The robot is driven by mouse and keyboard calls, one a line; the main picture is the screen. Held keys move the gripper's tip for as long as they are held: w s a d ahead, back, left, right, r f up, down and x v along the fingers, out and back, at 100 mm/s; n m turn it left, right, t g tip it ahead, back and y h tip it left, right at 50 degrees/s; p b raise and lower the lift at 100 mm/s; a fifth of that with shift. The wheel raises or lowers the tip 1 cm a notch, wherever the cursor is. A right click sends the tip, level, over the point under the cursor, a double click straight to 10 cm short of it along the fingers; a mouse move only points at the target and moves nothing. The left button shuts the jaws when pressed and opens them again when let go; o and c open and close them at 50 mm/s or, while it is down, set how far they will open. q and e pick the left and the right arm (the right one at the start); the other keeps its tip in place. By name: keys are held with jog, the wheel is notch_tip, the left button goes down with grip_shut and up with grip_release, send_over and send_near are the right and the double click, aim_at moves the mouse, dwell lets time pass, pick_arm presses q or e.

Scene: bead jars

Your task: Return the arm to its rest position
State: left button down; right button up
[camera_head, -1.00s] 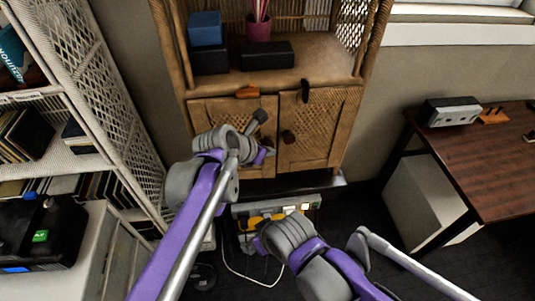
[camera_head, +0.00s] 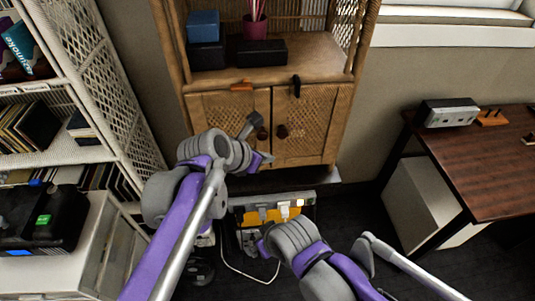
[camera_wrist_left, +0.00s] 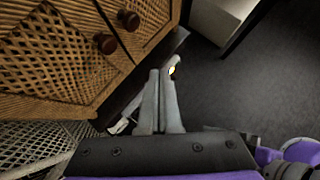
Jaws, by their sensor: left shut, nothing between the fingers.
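My left arm reaches in from the left in the head view, in front of the wicker cabinet (camera_head: 306,117). Its gripper (camera_head: 252,125) overlaps the cabinet's lower doors in that view. In the left wrist view the two pale fingers (camera_wrist_left: 160,74) lie together, shut and empty, over the dark floor to the right of the doors. My right arm (camera_head: 295,243) comes in at the lower middle of the head view. Its fingers cannot be made out.
A white wicker shelf (camera_head: 95,60) with books stands at left, a black device (camera_head: 40,225) on a pale cabinet below. A box with plugs and a cable (camera_head: 270,207) lies below the doors. A dark wooden desk (camera_head: 480,170) stands at right. Dark floor shows between.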

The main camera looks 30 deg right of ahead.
pick_arm(q)
jog(key=r, duration=0.1)
jog(key=s+a+r, duration=0.2)
jog(key=shift+s+r, duration=0.25)
jog(key=shift+r, duration=0.05)
pick_arm(e)
jog(key=shift+w, duration=0.4)
pick_arm(q)
jog(key=w+a+f+m+t+y, duration=0.1)
jog(key=a+f+m+y, duration=0.3)
jog(key=a, duration=0.6)
jog(key=a+f+m+t, duration=0.1)
jog(key=a+f+m, duration=0.3)
jog(key=a, duration=0.7)
jog(key=s+a+f+m+y, duration=0.1)
jog(key=s+a+f+m, duration=0.1)
jog(key=a, duration=0.5)
jog(key=s+a+f+m+y+p, duration=0.1)
jog(key=s+a+f+m+y, duration=0.1)
jog(key=a+m, duration=0.5)
jog(key=s+a+f+m+y, duration=0.1)
jog(key=s+a+f+m, duration=0.3)
jog(key=a, duration=0.3)
jog(key=shift+s+f+t+y+p, duration=0.3)
jog(key=shift+s+p, duration=0.1)
jog(key=shift+s, duration=0.15)
pick_arm(e)
jog(key=shift+w+r, duration=0.25)
jog(key=shift+r, duration=0.9)
